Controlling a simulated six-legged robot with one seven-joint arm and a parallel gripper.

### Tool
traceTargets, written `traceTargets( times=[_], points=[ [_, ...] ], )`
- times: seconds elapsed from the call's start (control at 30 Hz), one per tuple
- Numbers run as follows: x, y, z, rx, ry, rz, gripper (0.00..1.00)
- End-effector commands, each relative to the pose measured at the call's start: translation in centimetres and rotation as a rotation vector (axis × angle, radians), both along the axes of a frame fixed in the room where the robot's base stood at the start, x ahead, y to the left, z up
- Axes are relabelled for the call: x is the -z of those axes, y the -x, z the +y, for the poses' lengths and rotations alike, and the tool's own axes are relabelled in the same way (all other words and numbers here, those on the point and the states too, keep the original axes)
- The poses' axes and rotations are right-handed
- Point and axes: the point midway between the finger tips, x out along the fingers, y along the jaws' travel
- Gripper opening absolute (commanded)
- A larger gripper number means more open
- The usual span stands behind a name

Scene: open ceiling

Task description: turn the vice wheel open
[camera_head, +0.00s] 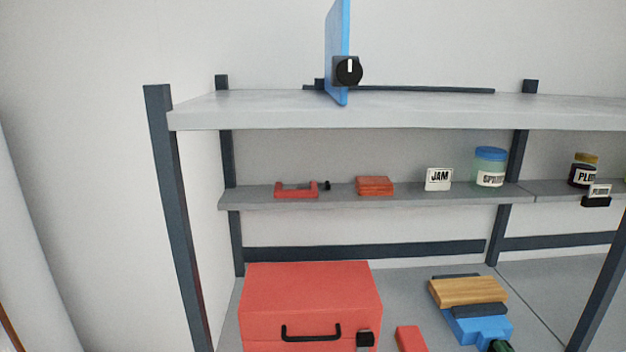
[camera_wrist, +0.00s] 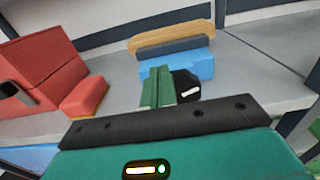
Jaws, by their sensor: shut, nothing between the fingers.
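The blue vice (camera_head: 480,328) with its wooden block (camera_head: 468,291) stands on the lower surface at right in the head view. In the wrist view the vice (camera_wrist: 200,69) is ahead, with the wood (camera_wrist: 170,41) behind it. Its black wheel (camera_wrist: 187,85) with a white mark faces me. My gripper (camera_wrist: 157,80) is shut and empty, its green fingers just left of the wheel and partly in front of the vice. I cannot tell whether they touch the wheel. In the head view a dark green tip shows at the bottom edge by the vice, mostly cut off.
A red toolbox (camera_head: 310,290) and a red block (camera_head: 411,340) stand left of the vice. Above are a shelf (camera_head: 400,195) with a jam card (camera_head: 439,179) and jars (camera_head: 490,168), and a blue panel (camera_head: 336,55) with a black knob. Dark posts (camera_head: 178,220) frame the shelving.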

Motion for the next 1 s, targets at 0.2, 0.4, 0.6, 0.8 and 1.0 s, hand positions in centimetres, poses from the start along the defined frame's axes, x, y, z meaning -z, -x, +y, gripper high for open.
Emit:
traceTargets(
  times=[0.2,0.4,0.6,0.8,1.0],
  points=[
    [-0.2,0.8,-0.1,0.003,0.0,-0.001,0.0],
    [-0.3,3.0,-0.1,0.004,0.001,-0.002,0.0],
    [-0.3,5.1,-0.2,0.005,0.001,-0.002,0.0],
    [-0.3,6.1,-0.2,0.002,0.001,-0.003,0.0],
    [-0.3,6.0,-0.2,0.002,0.002,-0.003,0.0]
  ],
)
